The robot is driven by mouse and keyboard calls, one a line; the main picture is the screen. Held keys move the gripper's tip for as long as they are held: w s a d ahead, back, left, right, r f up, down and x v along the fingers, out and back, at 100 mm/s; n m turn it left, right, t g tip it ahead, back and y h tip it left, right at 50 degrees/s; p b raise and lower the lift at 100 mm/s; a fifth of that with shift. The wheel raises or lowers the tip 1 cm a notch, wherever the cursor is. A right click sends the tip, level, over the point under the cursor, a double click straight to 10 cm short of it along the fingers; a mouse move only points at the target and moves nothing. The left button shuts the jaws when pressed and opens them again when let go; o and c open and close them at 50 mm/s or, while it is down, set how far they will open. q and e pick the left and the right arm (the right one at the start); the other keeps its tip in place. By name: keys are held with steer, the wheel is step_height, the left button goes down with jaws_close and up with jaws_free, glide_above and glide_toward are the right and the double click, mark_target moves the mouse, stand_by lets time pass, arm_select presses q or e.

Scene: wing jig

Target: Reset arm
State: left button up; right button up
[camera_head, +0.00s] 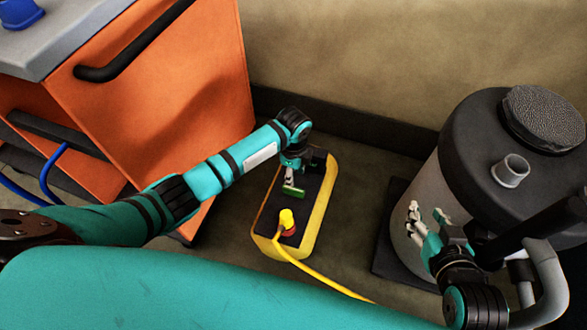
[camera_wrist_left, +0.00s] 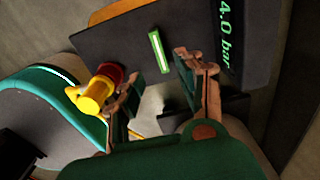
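My left arm reaches in from the left, and its left gripper (camera_head: 291,182) points down over a black and yellow box (camera_head: 322,211) on the floor. In the left wrist view the fingers of the left gripper (camera_wrist_left: 158,73) are apart with nothing between them. A yellow connector (camera_head: 287,219) with a red base sits on the box's near end; it also shows in the wrist view (camera_wrist_left: 94,94), beside one finger. Whether that finger touches it I cannot tell. My right gripper (camera_head: 427,211) is at the right, its fingers apart and empty, in front of a grey tank.
A yellow hose (camera_head: 319,277) runs from the connector toward the lower right. An orange cabinet (camera_head: 150,110) stands left, the grey tank (camera_head: 417,190) with black lid right. In the wrist view the box shows a lit green bar (camera_wrist_left: 159,52) and a "4.0 bar" display (camera_wrist_left: 231,35).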

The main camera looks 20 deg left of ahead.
arm_select(q)
steer(key=shift+r, duration=0.95)
